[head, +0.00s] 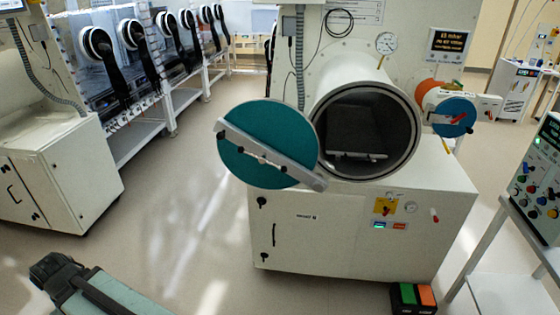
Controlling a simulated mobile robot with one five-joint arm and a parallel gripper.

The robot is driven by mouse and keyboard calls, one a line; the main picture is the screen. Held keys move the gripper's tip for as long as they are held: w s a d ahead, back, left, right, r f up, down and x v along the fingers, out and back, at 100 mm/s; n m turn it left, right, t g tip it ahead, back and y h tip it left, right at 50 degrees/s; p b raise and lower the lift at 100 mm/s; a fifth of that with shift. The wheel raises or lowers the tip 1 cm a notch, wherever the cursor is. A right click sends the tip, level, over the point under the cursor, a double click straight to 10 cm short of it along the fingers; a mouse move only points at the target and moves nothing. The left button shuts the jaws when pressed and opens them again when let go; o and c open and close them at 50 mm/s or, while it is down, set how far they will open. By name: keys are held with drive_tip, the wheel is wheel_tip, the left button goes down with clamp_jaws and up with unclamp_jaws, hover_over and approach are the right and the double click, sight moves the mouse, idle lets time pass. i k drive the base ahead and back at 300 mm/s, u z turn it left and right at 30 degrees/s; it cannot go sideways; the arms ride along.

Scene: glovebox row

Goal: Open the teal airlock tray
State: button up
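The large round airlock (318,105) faces me, its dark bore uncovered. Its teal round door (250,160), crossed by a grey bar, is swung out to the left of the opening. Inside the bore lies a dark tray (357,128) with a pale bar (357,155) along its front edge. The tray is within the chamber; its far end is lost in shadow. Part of my arm shows at the lower left, well away from the airlock. I make out no gripper fingers.
A smaller airlock with a blue round door (454,117) is at the right. A white cabinet (320,230) stands under the large airlock. A foot pedal (413,298) lies at its base. An instrument cart (520,250) stands right. Floor (190,210) is clear left of the cabinet.

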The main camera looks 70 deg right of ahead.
sight(352, 131)
drive_tip(key=z, duration=2.1)
drive_tip(key=k, duration=0.5)
drive_tip(key=u, duration=0.55)
drive_tip(key=i, duration=0.5)
drive_tip(key=z, duration=0.15)
